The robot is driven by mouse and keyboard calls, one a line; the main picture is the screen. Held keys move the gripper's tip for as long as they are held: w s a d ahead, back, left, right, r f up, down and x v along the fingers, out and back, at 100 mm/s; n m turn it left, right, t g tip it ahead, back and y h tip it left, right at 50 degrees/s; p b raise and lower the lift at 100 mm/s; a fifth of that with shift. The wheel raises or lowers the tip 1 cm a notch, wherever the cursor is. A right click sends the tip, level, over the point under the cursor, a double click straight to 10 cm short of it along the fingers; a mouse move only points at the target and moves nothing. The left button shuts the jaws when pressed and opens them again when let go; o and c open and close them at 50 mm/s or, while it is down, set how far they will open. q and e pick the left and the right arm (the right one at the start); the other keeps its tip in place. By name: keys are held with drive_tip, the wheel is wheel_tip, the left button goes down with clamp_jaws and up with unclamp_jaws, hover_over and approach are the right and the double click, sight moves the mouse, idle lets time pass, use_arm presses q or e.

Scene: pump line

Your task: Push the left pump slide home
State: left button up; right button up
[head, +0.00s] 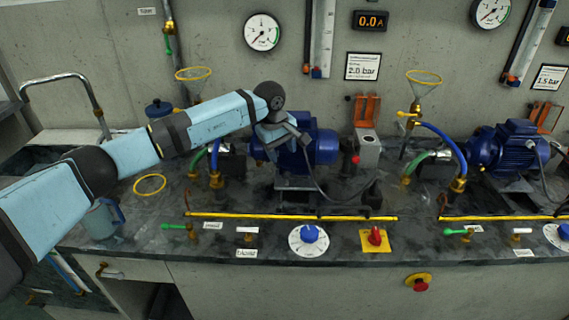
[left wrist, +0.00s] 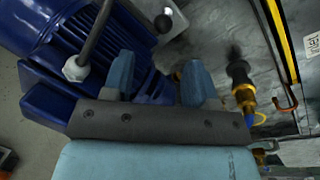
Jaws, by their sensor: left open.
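The left pump (head: 322,150) is a blue finned motor on a dark base (head: 297,184) at the middle of the counter. My left gripper (head: 290,138) is over the pump's near left part, pointing down. In the left wrist view its two blue fingers (left wrist: 160,62) are apart with nothing held between them. The blue pump housing (left wrist: 75,45) fills the upper left of that view, close to the fingers. I cannot tell whether they touch it. The arm and gripper hide part of the pump and its coupling. My right gripper is not in view.
A dark cable runs from the pump toward a grey box (head: 367,152). A yellow rail (head: 300,217) runs along the front, with a blue knob (head: 310,233) and red knob (head: 376,237) before it. Hoses stand left; a second blue pump (head: 510,145) stands right.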

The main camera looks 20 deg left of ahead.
use_arm(q)
drive_tip(key=r, duration=0.5)
drive_tip(key=shift+s+a+r, duration=0.3)
drive_tip(key=shift+s+a, duration=0.05)
drive_tip(key=shift+s, duration=0.05)
